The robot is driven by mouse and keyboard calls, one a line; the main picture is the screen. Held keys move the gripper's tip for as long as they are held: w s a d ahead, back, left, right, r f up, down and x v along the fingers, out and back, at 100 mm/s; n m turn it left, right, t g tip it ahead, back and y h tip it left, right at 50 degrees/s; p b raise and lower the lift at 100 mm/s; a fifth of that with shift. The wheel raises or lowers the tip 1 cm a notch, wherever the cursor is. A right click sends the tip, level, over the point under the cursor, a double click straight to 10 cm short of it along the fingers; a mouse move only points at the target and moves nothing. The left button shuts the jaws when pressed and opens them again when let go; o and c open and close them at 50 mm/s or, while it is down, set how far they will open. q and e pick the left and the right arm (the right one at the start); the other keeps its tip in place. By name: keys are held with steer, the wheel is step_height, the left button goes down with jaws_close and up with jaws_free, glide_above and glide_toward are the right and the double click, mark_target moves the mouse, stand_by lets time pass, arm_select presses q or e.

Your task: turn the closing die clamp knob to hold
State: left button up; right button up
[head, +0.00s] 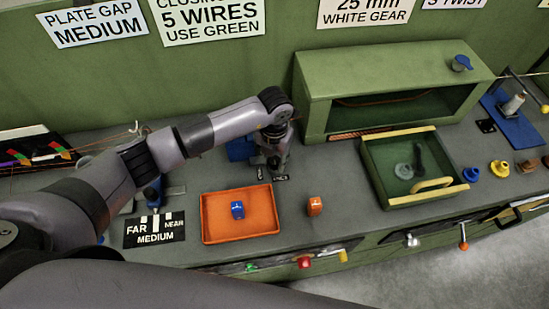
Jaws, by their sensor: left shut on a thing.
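My left gripper (273,163) points down at the bench just behind the orange tray. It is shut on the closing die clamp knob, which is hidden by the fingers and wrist. Two small dark labels sit by the fingertips, one on the left (260,174) and one on the right (280,178); their words are too small to read surely. A blue block-like part (240,148) stands just left of the gripper. I cannot tell which way the knob is turned. My right gripper does not show.
A green open-fronted housing (312,90) and green drawer (375,185) are on the right. A FAR/NEAR plate (155,230) lies left. Signs hang behind.

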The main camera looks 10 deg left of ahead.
mark_target(274, 160)
arm_select(q)
steer(key=shift+f+m+b, duration=0.15)
steer(key=shift+m+b, duration=0.45)
steer(key=shift+b, duration=0.25)
steer(key=m+b, duration=1.4)
steer(key=b, duration=0.5)
steer(key=shift+w+m, duration=0.1)
steer(key=shift+m, duration=0.2)
steer(key=shift+m+b, duration=1.05)
steer(key=shift+m, duration=0.05)
steer(key=shift+r, duration=0.2)
steer(key=o, duration=1.1)
steer(key=shift+o, duration=0.2)
step_height(274, 160, up, 12)
